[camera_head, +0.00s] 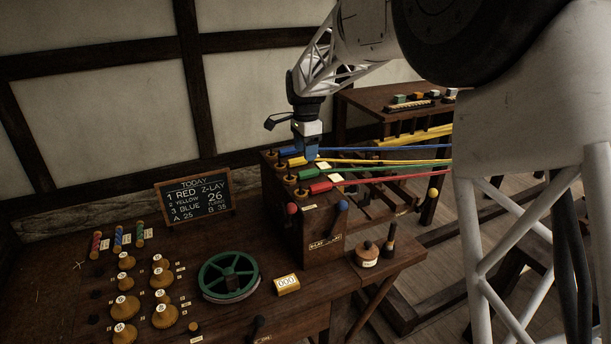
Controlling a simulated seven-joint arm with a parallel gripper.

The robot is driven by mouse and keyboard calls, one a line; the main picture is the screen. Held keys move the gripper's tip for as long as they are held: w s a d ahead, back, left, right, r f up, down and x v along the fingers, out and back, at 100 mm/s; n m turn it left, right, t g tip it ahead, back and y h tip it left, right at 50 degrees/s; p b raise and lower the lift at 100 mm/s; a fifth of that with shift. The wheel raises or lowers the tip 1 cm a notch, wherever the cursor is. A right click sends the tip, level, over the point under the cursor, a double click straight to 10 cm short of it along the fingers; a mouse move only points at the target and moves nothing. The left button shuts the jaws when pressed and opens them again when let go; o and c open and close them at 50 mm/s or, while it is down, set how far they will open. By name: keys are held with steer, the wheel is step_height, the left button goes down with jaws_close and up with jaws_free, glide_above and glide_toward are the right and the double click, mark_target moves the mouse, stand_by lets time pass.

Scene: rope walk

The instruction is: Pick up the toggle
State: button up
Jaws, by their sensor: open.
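Several coloured rope ends that could be the toggle sit on the dark wooden block: a blue one (289,151), a yellow one (297,162), a green one (306,173) and a red one (320,187). I cannot tell which is meant. A coloured rope runs right from each. My gripper (310,155) points down over the blue and yellow ends at the block's back. Its fingers are small and dark here, and I see nothing held between them. It hides part of the blue and yellow pieces, and I cannot tell whether it touches them.
A chalkboard (194,196) stands at the left. Wooden knobs (163,316), a green wheel (229,275) and a white-faced counter (287,284) fill the bench front. A second table (370,99) stands behind.

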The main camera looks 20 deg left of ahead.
mark_target(306, 171)
steer(key=shift+f, duration=1.05)
steer(key=shift+f, duration=0.1)
steer(key=shift+s+d+f, duration=0.1)
steer(key=shift+d+f, duration=0.05)
steer(key=shift+f, duration=2.35)
steer(key=shift+c, duration=0.3)
steer(key=c, duration=0.8)
steer(key=shift+c, duration=0.2)
steer(key=shift+r, duration=0.1)
